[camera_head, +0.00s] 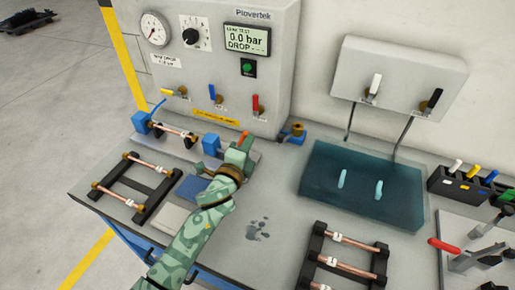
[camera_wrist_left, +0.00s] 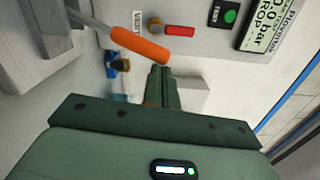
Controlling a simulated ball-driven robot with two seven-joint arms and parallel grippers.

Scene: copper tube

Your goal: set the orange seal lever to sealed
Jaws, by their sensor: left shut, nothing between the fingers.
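The seal lever has an orange handle (camera_wrist_left: 138,45) on a grey rod. In the left wrist view it slants down to the right from a grey block at upper left, close to my fingertips. In the head view only a small orange piece (camera_head: 241,138) shows, mostly hidden by my gripper. My left gripper (camera_head: 245,145) is at the lever beside the blue clamp block (camera_head: 211,144). It is shut and empty, its fingers (camera_wrist_left: 159,85) together just below the orange handle; whether they touch it I cannot tell. My right gripper is not in view.
The test panel (camera_head: 210,75) stands behind, with yellow, blue and red (camera_head: 255,104) valve handles and a display reading 0.0 bar. A tube rack (camera_head: 135,187) is at left, another (camera_head: 345,262) at front right.

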